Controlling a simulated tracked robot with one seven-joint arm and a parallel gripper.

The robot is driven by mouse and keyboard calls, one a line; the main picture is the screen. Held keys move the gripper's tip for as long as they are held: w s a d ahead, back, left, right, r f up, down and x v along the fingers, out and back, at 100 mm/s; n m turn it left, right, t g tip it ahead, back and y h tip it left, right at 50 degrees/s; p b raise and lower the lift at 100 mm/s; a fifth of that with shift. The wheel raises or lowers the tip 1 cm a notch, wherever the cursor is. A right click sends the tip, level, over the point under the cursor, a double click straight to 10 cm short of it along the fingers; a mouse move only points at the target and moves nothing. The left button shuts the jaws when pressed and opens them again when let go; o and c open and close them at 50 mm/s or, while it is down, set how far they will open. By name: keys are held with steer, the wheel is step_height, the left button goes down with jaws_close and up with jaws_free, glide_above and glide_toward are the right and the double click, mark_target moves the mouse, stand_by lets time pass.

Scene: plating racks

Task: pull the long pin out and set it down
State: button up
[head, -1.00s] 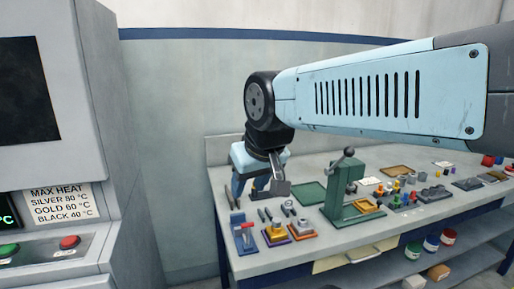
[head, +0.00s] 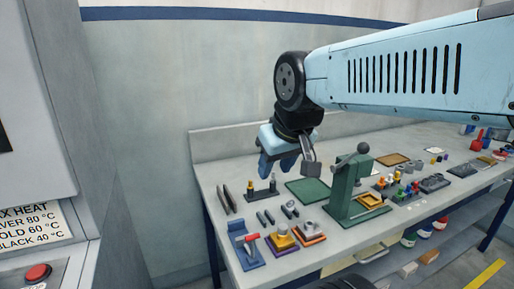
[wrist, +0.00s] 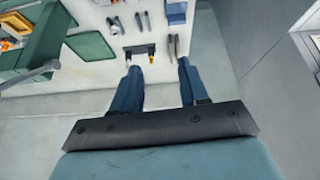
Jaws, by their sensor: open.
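I cannot tell which is the long one. The block (wrist: 139,48) also shows in the wrist view, just beyond my fingertips and left of the middle. My gripper (head: 278,168) is open and empty, above the bench by the block. In the wrist view, my gripper (wrist: 159,67) has its blue fingers wide apart, and both pins lie towards the left finger.
A green press (head: 345,190) stands right of the block, with a green mat (head: 308,190) between them. Dark tools (head: 227,198) lie at the left. A blue stand (head: 246,248) and yellow fixtures (head: 283,238) are in front. A grey cabinet (head: 30,100) is at the far left.

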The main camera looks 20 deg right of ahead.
steer(key=w+d+n+h, duration=0.1)
steer(key=w+d+n, duration=0.2)
steer(key=w+n, duration=0.4)
steer(key=n+g+h, duration=0.2)
steer(key=n, duration=1.7)
glide_toward(273, 172)
steer(key=x, duration=1)
steer(key=shift+w+d+f, duration=0.1)
steer(key=shift+f, duration=0.2)
steer(key=shift+c, duration=0.2)
jaws_close()
steer(key=shift+c, duration=2.3)
jaws_free()
jaws_close()
